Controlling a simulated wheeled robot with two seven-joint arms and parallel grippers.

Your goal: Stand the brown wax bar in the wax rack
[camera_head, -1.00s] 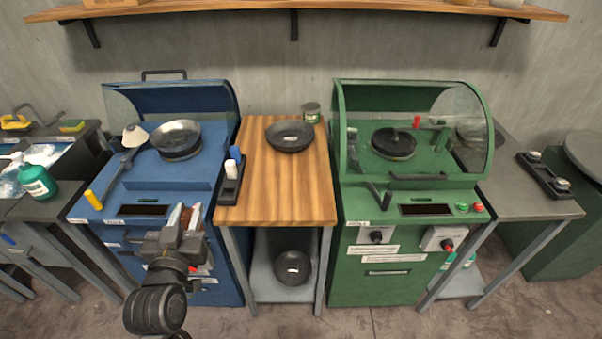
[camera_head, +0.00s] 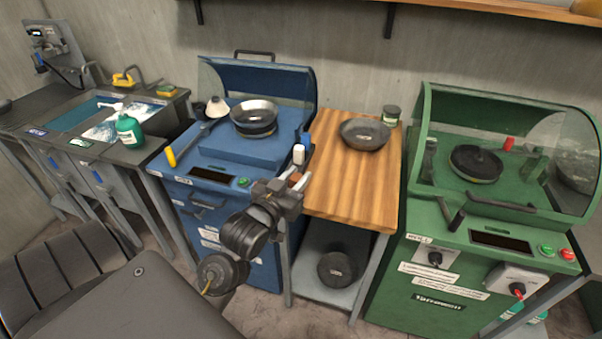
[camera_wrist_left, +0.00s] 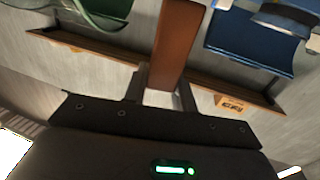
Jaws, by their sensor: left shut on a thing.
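The brown wax bar (camera_wrist_left: 172,45) is clamped between the two fingers of my left gripper (camera_wrist_left: 160,92) in the left wrist view and sticks out past them. In the head view, my left gripper (camera_head: 294,183) is in front of the blue machine and the wooden table, with only a little of the bar showing. The wax rack (camera_head: 297,165) is at the left edge of the wooden table, just beyond the gripper and partly hidden by it. A white bar (camera_head: 298,154) and a blue bar (camera_head: 305,138) stand in it. My right gripper is out of view.
The blue machine (camera_head: 225,160) with a metal bowl (camera_head: 254,113) is left of the rack. A dark bowl (camera_head: 364,134) and a small tin (camera_head: 391,114) stand on the wooden table (camera_head: 345,185), with bare wood in front. The green machine (camera_head: 425,220) is to the right.

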